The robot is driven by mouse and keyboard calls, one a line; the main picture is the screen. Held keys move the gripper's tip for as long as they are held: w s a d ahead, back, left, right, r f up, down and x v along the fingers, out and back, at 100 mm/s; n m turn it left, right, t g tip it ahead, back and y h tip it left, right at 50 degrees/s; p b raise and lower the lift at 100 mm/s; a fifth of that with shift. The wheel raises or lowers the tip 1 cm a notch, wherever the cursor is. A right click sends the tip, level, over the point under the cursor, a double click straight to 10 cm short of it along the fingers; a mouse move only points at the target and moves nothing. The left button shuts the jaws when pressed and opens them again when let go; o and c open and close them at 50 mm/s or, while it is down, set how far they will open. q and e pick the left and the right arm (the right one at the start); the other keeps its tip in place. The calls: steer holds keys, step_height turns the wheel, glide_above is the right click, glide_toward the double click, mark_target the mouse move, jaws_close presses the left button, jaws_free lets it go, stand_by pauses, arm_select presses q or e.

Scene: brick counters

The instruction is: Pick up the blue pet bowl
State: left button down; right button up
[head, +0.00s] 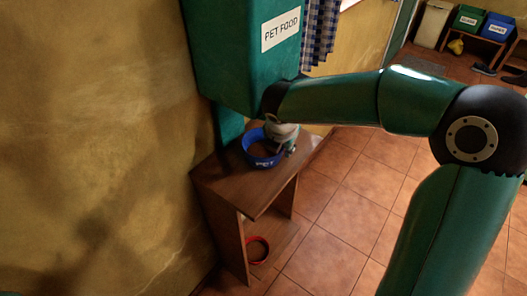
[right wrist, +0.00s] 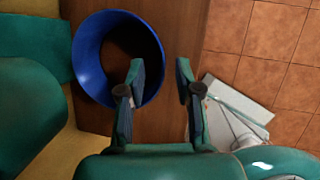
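The blue pet bowl (head: 264,163), marked "PET", sits upright on a small brown wooden table (head: 218,172) in the head view. In the right wrist view the bowl (right wrist: 88,70) shows from above at upper left, with a dark inside. My right gripper (right wrist: 159,70) is open and empty. Its left finger overlaps the bowl's inside and its right finger is beyond the rim, so the bowl's right wall shows between them. Whether the fingers touch it, I cannot tell. In the head view my right gripper (head: 282,142) is at the bowl's right side, partly hidden by my arm. My left gripper is out of view.
A green "PET FOOD" box (head: 232,55) hangs above the table by the yellow wall. A red bowl (head: 258,249) is on the table's lower shelf. Tiled floor (head: 345,215) lies open to the right. Labelled bins (head: 468,18) stand far back.

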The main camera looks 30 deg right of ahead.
mark_target(281, 151)
steer(key=x, duration=0.3)
steer(key=shift+f, duration=0.2)
steer(key=shift+c, duration=0.2)
jaws_close()
